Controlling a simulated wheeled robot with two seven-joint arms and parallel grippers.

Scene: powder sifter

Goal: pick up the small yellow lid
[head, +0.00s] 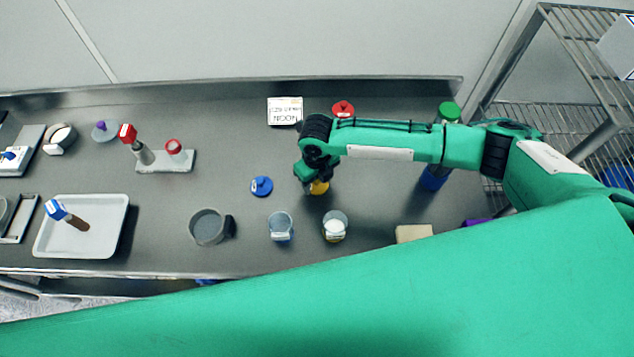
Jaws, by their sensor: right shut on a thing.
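The small yellow lid (320,188) shows on the grey table near its middle, under my right gripper (308,186), which partly hides it. My right gripper points down and is shut on the yellow lid. The lid looks at or very close to table level; I cannot tell whether it touches the table. My left gripper is not in view.
A blue lid (262,187) lies left of my right gripper. Two small jars (281,227) (335,227) and a dark sieve cup (208,227) stand in front. A white tray (118,232) is at the left. A red-topped item (343,108) stands behind my right forearm.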

